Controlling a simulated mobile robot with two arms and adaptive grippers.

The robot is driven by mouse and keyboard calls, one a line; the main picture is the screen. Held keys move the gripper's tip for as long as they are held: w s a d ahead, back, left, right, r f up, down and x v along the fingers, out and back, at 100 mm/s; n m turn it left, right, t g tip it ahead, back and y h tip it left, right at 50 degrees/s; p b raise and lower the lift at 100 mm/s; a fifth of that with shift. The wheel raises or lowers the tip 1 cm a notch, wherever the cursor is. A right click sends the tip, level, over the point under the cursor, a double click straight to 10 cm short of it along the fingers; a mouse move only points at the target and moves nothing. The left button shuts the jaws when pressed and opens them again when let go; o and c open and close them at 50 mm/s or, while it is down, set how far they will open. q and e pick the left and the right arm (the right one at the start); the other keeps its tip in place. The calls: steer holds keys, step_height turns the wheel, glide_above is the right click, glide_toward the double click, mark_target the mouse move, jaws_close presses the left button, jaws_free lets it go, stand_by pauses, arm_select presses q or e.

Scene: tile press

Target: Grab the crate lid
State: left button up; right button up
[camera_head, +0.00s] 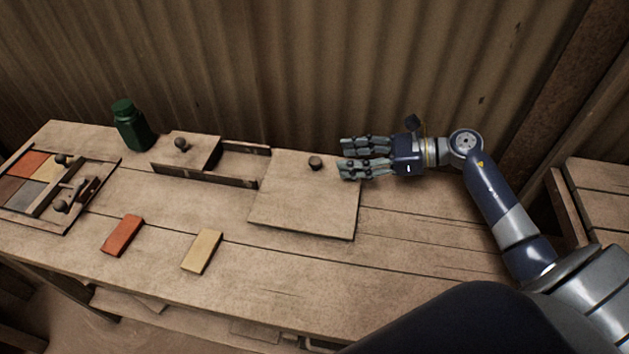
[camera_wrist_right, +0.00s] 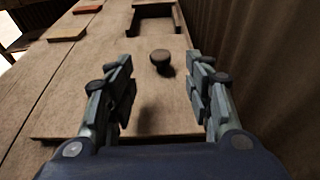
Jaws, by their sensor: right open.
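A flat wooden board with a dark round knob, which looks like the crate lid (camera_head: 300,208), lies on the workbench right of the crate. Its knob (camera_head: 315,163) is near the far edge. The lid also shows in the right wrist view (camera_wrist_right: 75,118), with the knob (camera_wrist_right: 161,61) ahead, between the lines of the two fingers. My right gripper (camera_head: 345,157) is open and empty, over the lid's right far corner, fingers pointing left toward the knob and apart from it. My left gripper is not in view.
The open wooden crate (camera_head: 205,174) stands left of the lid, with a smaller knobbed board (camera_head: 188,151) at its left. A corrugated wall (camera_head: 290,70) stands behind.

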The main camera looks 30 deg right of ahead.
mark_target(318, 160)
steer(key=shift+w+a, duration=0.35)
steer(key=shift+a, duration=0.25)
steer(key=shift+p+x, duration=0.35)
steer(key=shift+x, duration=2.75)
steer(key=shift+d+f, duration=0.15)
jaws_close()
